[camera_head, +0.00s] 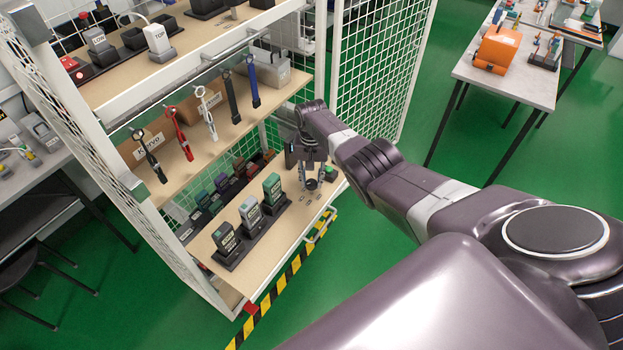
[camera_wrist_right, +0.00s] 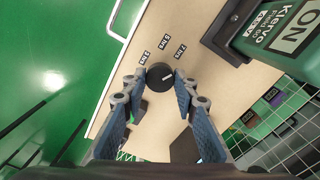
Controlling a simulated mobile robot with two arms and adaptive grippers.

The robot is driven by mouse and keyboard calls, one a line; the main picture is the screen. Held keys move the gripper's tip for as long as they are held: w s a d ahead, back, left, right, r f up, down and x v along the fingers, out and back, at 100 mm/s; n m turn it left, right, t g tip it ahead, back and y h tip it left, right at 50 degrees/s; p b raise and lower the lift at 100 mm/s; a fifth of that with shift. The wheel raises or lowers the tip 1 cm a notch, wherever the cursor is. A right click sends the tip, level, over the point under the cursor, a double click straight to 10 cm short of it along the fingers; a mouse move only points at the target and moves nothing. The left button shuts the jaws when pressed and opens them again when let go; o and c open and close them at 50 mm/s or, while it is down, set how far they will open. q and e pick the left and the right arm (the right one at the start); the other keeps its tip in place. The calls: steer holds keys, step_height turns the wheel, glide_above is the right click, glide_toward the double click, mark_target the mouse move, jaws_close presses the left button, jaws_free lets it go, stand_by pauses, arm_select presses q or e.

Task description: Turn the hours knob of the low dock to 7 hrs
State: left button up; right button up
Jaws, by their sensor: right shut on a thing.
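The hours knob (camera_wrist_right: 158,82) is a round black knob with a short white mark, on the tan low shelf board (camera_wrist_right: 185,22). In the right wrist view the mark lies on the knob's right side. Several small black hour labels (camera_wrist_right: 163,43) stand beside it; the one nearest the tester seems to read 7 hrs. My right gripper (camera_head: 313,176) points down at the board with its fingers shut on the knob's sides. The knob shows small in the head view (camera_head: 311,184). My left gripper is out of view.
A green tester (camera_head: 272,187) stands in a black dock close beside the gripper; it looms at upper right in the wrist view (camera_wrist_right: 285,35). Two more testers (camera_head: 249,211) stand further left. A shelf with hanging tools (camera_head: 207,108) is above. White mesh panels (camera_head: 375,65) flank the rack.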

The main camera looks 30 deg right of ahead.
mark_target(312, 183)
steer(key=shift+w+d+r, duration=0.1)
steer(key=shift+w+r, duration=0.05)
stand_by(0.3)
steer(key=o, duration=1.2)
steer(key=shift+c, duration=0.2)
step_height(312, 183, up, 12)
